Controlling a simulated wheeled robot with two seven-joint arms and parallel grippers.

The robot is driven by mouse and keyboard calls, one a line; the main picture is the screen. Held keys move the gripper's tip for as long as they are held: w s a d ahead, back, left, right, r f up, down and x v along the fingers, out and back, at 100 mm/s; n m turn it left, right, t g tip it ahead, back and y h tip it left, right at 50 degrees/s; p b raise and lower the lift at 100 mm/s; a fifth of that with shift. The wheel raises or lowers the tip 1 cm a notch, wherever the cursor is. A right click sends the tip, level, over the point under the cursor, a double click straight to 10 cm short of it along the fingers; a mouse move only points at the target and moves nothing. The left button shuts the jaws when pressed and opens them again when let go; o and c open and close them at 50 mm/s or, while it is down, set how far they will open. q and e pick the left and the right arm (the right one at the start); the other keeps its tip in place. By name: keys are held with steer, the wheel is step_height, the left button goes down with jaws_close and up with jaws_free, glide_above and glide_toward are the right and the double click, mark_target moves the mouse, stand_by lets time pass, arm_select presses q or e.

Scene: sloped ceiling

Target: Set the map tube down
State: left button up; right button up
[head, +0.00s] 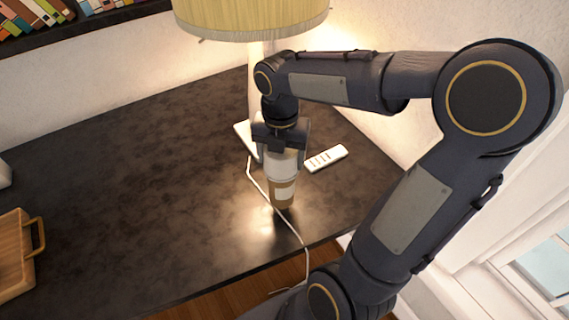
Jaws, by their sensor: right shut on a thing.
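The map tube (283,192) is a short brown cylinder with a pale label, held upright above or on the dark table (130,170). My right gripper (281,160) comes down from above and is shut around its upper part, which is partly hidden by the fingers. The tube's lower end is at or very near the tabletop; I cannot tell whether it touches. My left gripper is not in view.
A lamp (250,18) with a yellow shade stands behind my gripper. Its white cord (298,232) runs past the tube to the front edge. A white remote (326,158) lies right of the tube. A wooden tray (14,262) is at far left. The table's middle is clear.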

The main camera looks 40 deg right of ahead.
steer(key=shift+w+d+f, duration=0.15)
steer(key=shift+d+f, duration=0.25)
steer(key=shift+f, duration=0.15)
steer(key=shift+d+f, duration=0.2)
steer(key=shift+f, duration=1.55)
steer(key=shift+w+f, duration=0.1)
steer(key=shift+f, duration=0.1)
steer(key=o, duration=1.3)
steer(key=shift+c, duration=0.2)
steer(key=shift+r, duration=0.1)
